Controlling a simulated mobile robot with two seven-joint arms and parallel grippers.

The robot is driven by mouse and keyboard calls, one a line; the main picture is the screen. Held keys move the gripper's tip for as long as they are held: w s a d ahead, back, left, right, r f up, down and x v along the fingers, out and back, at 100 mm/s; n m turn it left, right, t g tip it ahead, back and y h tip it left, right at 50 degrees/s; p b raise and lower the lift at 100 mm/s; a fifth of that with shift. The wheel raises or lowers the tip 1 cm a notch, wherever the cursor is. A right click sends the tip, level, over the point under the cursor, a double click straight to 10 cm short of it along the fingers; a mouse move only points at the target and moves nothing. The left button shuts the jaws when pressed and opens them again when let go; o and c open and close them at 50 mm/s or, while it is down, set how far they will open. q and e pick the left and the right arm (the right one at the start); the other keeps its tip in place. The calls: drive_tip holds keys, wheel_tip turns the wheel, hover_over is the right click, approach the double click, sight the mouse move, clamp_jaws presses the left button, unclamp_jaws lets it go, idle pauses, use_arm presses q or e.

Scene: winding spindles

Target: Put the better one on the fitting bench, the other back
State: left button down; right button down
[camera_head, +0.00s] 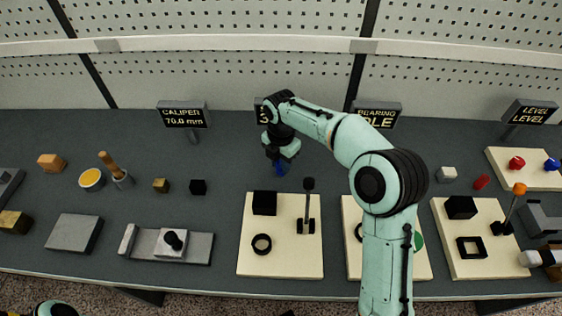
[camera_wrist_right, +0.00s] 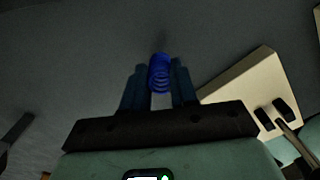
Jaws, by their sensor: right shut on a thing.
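My right gripper (camera_head: 280,160) is shut on a blue coil-like piece, which shows as a ringed cylinder (camera_wrist_right: 160,73) between the two fingers in the right wrist view. In the head view the blue piece (camera_head: 280,168) is below the gripper, over the dark bench, behind the middle-left cream board. I cannot tell whether it touches the bench. No thing is plainly marked as the fitting bench. A little of my left arm shows at the bottom left edge, without its fingers.
A cream board (camera_head: 255,262) carries a black block, a ring and an upright post. Another board (camera_head: 425,265) is partly behind my right arm. A right board (camera_head: 480,268) has an orange-topped stick. A caliper sign (camera_head: 183,114) and a level sign (camera_head: 529,112) stand at the back.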

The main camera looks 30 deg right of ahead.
drive_tip(key=shift+f, duration=0.1)
drive_tip(key=c, duration=0.9)
unclamp_jaws()
use_arm(q)
drive_tip(key=r+p, duration=0.1)
drive_tip(key=w+r+p, duration=0.1)
drive_tip(key=shift+w+r, duration=0.1)
drive_tip(key=shift+r, duration=0.3)
use_arm(e)
wheel_tip(320, 180, up, 12)
drive_tip(key=shift+r, duration=0.15)
